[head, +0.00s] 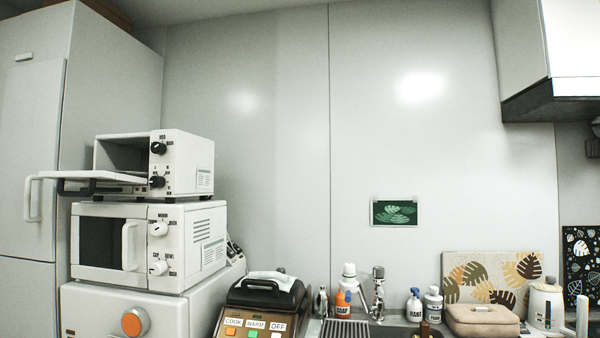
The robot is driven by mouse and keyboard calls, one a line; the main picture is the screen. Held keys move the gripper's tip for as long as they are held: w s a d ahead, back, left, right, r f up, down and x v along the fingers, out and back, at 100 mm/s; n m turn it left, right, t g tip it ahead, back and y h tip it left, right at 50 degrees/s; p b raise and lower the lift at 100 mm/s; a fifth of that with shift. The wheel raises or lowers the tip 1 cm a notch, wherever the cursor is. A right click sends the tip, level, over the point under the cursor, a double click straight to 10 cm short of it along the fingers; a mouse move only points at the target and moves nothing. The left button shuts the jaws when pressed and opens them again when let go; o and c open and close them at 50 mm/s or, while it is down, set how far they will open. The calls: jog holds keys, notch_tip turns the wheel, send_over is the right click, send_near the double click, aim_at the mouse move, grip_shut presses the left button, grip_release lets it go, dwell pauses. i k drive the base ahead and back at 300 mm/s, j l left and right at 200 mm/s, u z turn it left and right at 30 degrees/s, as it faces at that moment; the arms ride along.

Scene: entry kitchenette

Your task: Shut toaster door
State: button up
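The white toaster oven (182,165) stands on top of a white microwave at the left in the head view. Its door (85,176) is hinged at the bottom and lies open, roughly level, sticking out to the left. A dark handle (78,187) shows below the door's outer part. The toaster's cavity is open and looks empty from here, though only part of its inside shows. Two black knobs sit on its front panel. My gripper is not in the head view.
The microwave (195,245) below is shut, on a white appliance with an orange knob (134,321). A tall white fridge (30,160) stands close behind the open door.

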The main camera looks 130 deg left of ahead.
aim_at(92, 178)
jog(key=u, duration=4.95)
jog(key=i+j, duration=0.2)
jog(key=i, duration=0.2)
jog(key=i+j, duration=0.25)
jog(key=i+j+u, duration=0.1)
jog(key=i, duration=0.4)
jog(key=j, duration=0.1)
